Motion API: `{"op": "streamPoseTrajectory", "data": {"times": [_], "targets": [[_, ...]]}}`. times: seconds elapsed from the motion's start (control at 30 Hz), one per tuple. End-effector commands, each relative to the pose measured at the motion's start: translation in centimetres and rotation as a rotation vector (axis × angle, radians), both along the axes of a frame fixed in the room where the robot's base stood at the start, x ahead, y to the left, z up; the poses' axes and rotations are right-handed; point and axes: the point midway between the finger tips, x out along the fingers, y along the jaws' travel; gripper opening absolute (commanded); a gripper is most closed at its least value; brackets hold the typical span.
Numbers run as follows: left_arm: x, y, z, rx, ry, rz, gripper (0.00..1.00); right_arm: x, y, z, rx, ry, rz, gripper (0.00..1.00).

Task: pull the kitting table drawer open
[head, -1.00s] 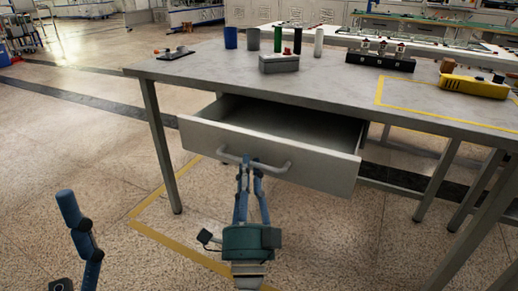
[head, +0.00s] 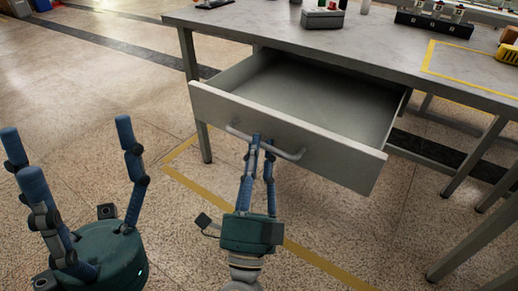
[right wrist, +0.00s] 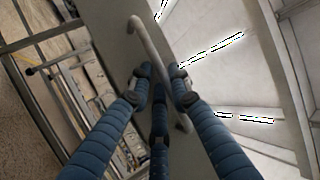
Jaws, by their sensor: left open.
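The kitting table drawer (head: 290,137) is pulled well out from under the grey table (head: 290,48), and its inside looks empty. A bar handle (head: 288,154) runs across its front. My right gripper (head: 261,142) has its fingers closed around the middle of that handle. In the right wrist view, the fingers (right wrist: 160,78) meet around the handle (right wrist: 147,42), with the drawer front (right wrist: 190,125) behind. My left gripper (head: 68,135) is at the lower left, fingers spread, empty and apart from the drawer.
A yellow line (head: 185,180) marks the floor below the drawer. The floor to the left is open.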

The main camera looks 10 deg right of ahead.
Motion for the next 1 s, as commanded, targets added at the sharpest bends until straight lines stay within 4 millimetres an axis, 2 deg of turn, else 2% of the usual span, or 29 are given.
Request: {"op": "streamPoseTrajectory", "data": {"times": [0.3, 0.43, 0.8, 1.0], "targets": [[0.0, 0.0, 0.0, -0.001, -0.001, -0.001, 0.87, -0.1, 0.0, -0.1, -0.002, 0.001, 0.0, 0.24], [0.0, 0.0, 0.0, -0.001, -0.001, -0.001, 0.87, -0.9, 0.3, -0.7, -0.004, 0.004, 0.0, 0.24], [0.0, 0.0, 0.0, 0.0, -0.001, 0.0, 0.87, -7.1, 2.1, -4.6, -0.003, 0.006, 0.001, 0.24], [0.0, 0.0, 0.0, 0.0, -0.001, 0.0, 0.87, -9.4, 2.7, -5.8, -0.002, 0.002, 0.001, 0.24]]}}
